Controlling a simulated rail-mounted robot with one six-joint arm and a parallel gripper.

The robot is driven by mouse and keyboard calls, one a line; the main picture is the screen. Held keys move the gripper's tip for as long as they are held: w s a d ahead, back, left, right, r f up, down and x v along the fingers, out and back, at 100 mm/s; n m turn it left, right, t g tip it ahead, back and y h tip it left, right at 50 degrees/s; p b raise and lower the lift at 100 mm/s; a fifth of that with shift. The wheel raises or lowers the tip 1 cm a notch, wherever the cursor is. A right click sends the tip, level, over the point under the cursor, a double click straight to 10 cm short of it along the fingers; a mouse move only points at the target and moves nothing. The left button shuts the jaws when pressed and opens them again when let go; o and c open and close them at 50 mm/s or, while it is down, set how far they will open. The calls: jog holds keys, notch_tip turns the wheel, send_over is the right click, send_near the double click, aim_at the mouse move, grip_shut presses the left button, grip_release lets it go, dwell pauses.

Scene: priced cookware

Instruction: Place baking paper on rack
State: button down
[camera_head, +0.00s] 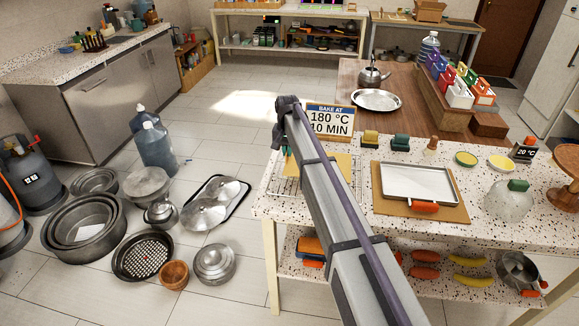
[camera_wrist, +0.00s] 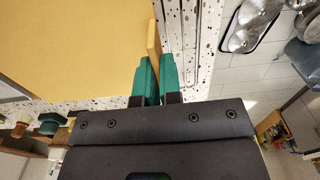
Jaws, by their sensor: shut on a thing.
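A tan sheet, seemingly the baking paper (camera_head: 343,164), shows right of my arm, which hides part of it in the head view. In the wrist view, a broad tan surface (camera_wrist: 70,40) fills the upper left. My gripper (camera_wrist: 158,62) has green fingers shut on a tan upright edge, seemingly of the baking paper. I cannot tell whether that edge joins the broad surface. The wire rack (camera_head: 277,187) lies on the speckled table, left of and partly behind my arm. Its bars (camera_wrist: 197,40) run right beside the fingers in the wrist view.
A tray (camera_head: 420,182) on a tan board stands to the right. A bake sign (camera_head: 330,120), sponges (camera_head: 371,138) and a glass jar (camera_head: 508,200) are on the table. Pots and lids (camera_head: 203,214) lie on the floor left of the table.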

notch_tip(320, 180, down, 4)
jog(key=b, duration=0.3)
jog(key=shift+r, duration=0.35)
jog(key=c, duration=1.8)
grip_release()
jog(key=shift+f, duration=0.25)
jog(key=o, duration=0.5)
jog(key=shift+r, duration=0.15)
